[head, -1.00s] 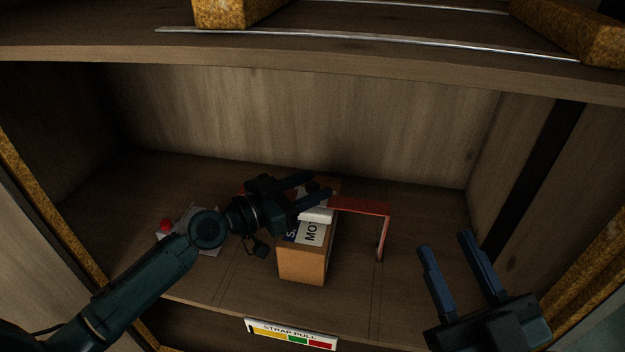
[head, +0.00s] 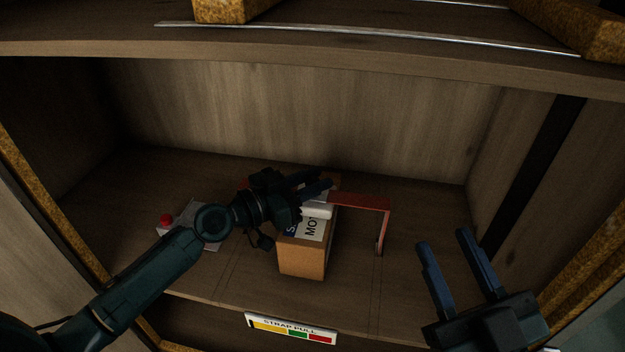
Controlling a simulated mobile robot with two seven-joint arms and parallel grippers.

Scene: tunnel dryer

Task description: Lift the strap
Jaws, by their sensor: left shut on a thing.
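The red strap (head: 362,201) runs over a cardboard box (head: 302,262) and bends down at its right end toward the shelf floor. A white piece (head: 317,210) sits on the strap above the box's printed label. My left gripper (head: 328,186) is over the top of the box, shut on the strap; its fingers hide the contact and much of the strap's left part. My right gripper (head: 444,240) is open and empty, to the right of the box and apart from the strap.
A grey plate with a red button (head: 166,220) lies left of the box, partly behind my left arm. A "STRAP PULL" sign (head: 290,329) with coloured bands is on the front edge. An upper shelf (head: 330,55) overhangs. Shelf floor at far left is clear.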

